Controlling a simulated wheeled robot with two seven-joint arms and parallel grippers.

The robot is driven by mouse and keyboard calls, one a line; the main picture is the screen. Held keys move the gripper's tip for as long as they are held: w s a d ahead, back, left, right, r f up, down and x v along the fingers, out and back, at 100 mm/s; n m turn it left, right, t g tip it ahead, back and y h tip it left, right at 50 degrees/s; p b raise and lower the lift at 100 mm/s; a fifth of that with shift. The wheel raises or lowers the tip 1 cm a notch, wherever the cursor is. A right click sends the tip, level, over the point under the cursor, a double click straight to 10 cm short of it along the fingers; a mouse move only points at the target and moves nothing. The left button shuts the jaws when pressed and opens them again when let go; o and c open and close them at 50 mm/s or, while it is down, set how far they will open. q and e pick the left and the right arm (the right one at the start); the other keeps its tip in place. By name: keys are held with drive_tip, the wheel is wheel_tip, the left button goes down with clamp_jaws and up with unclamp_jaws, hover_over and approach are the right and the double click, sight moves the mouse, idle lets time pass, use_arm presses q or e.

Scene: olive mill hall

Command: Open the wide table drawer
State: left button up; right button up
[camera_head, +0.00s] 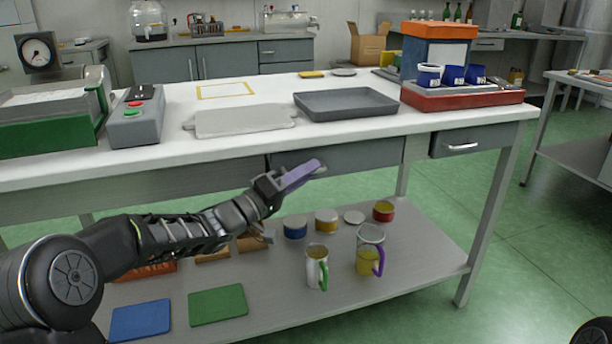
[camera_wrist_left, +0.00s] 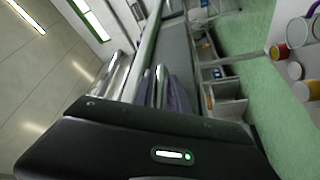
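The wide table drawer (camera_head: 345,155) is a grey front under the middle of the white tabletop. It looks flush with the table frame. My left gripper (camera_head: 300,175) is in front of the drawer's left part, with its lavender fingers pointing right. A small light metal piece shows at the fingertips, perhaps an end of the drawer's handle; the rest is hidden. In the left wrist view the fingers (camera_wrist_left: 170,92) are close together beside the grey front (camera_wrist_left: 177,45). Whether they hold the handle cannot be told. My right gripper is out of view.
A smaller drawer (camera_head: 470,141) with a metal handle is at the right. The tabletop carries a grey tray (camera_head: 346,117), a control box (camera_head: 138,130) and a red rack (camera_head: 455,100). The lower shelf (camera_head: 420,255) holds mugs and jars.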

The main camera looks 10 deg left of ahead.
use_arm(q)
drive_tip(key=shift+c, duration=0.6)
clamp_jaws()
idle(0.8)
